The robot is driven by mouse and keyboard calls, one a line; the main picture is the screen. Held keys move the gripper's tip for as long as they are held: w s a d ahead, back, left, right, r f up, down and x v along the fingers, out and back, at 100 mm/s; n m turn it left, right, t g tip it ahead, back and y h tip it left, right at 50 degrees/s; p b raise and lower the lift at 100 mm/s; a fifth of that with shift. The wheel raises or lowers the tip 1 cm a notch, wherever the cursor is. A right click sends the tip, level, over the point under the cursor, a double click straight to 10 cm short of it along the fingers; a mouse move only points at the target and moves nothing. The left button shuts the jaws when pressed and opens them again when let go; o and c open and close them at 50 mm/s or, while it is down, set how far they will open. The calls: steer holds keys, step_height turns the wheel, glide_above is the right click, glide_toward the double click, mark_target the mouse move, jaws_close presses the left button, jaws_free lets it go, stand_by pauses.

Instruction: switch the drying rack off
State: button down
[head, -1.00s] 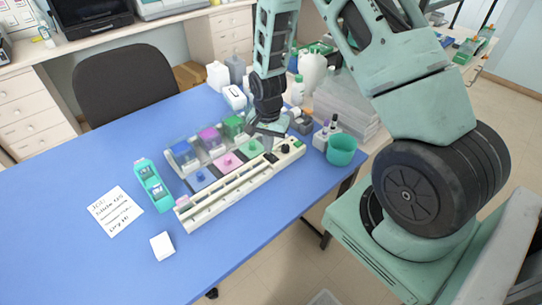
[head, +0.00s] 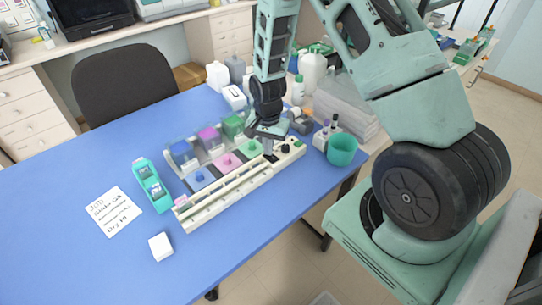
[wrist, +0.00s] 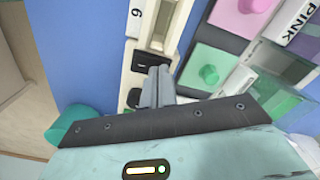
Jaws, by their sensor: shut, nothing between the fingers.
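The drying rack (head: 215,205) is a long cream slotted strip along the front of the staining station on the blue table. It also shows in the wrist view (wrist: 128,58), with a label "6" beside its slot. A black rocker switch (wrist: 147,62) sits at the rack's end. My gripper (wrist: 160,70) is shut and empty, its fingertips right beside or over the switch. Whether they touch it I cannot tell. In the head view my gripper (head: 268,153) hangs over the rack's right part, partly hiding the switch area. The switch's on or off position is not readable.
Blue, pink and green staining pots stand behind the rack, with a pink lid (wrist: 240,18) and green lid (wrist: 208,75). A black knob (head: 285,148) lies right of the switch. A teal cup (head: 342,150) and bottles stand further right.

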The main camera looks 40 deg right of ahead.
step_height(320, 180, up, 7)
steer(key=p, duration=0.5)
stand_by(0.4)
stand_by(0.5)
steer(key=s+a+r+n+y+b, duration=0.1)
steer(key=s+a+r+n+b, duration=0.3)
steer(key=a, duration=0.5)
steer(key=s+a+r+n+b, duration=0.2)
steer(key=s+a+r+n, duration=0.25)
steer(key=a, duration=0.45)
steer(key=s+a+r+n+b, duration=0.1)
steer(key=s+a+n+b, duration=0.1)
steer(key=s+n, duration=0.3)
steer(key=s+a+r+n+b, duration=0.1)
steer(key=s+a+n, duration=0.3)
steer(key=s, duration=0.6)
steer(key=shift+s+a+r+n+b, duration=0.25)
steer(key=shift+s+r+n+b, duration=0.25)
steer(key=shift+n, duration=0.45)
steer(key=shift+w+f, duration=0.1)
steer(key=shift+w, duration=0.05)
